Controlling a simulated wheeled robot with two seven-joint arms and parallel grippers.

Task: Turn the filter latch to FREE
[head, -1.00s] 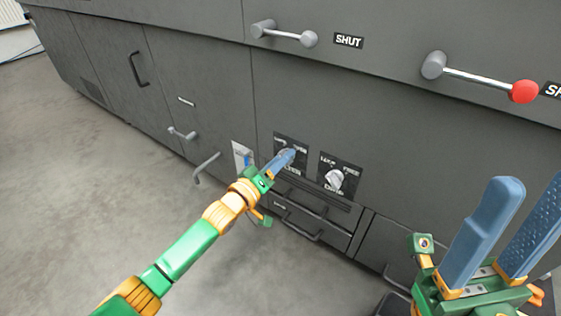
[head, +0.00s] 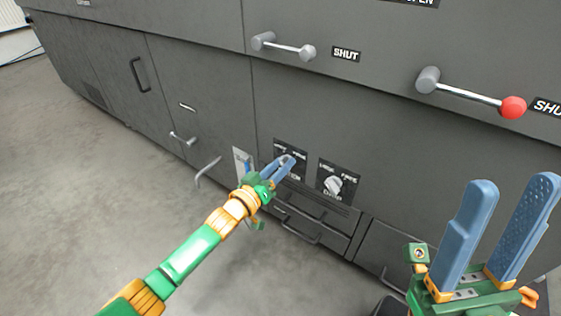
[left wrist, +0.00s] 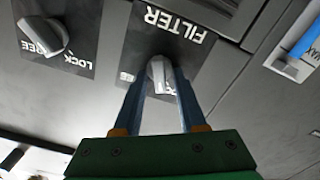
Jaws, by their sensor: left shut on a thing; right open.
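The FILTER latch is a small pale knob (left wrist: 158,72) on a dark plate (left wrist: 150,22), whose lettering is upside down in the left wrist view. In the head view the plate (head: 291,147) is low on the grey cabinet front. My left gripper (head: 286,160) is shut on the knob, with one blue finger on each side in the left wrist view (left wrist: 160,78). The fingers cover part of the position words, so I cannot tell exactly which word the knob points at. My right gripper (head: 511,184) is open and empty at the lower right.
A second latch knob (head: 333,184) marked LOCK and FREE sits just right of the FILTER plate. Drawer handles (head: 299,228) lie below. A red-tipped lever (head: 512,107) and a grey lever (head: 283,46) by a SHUT label are above. The floor left is clear.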

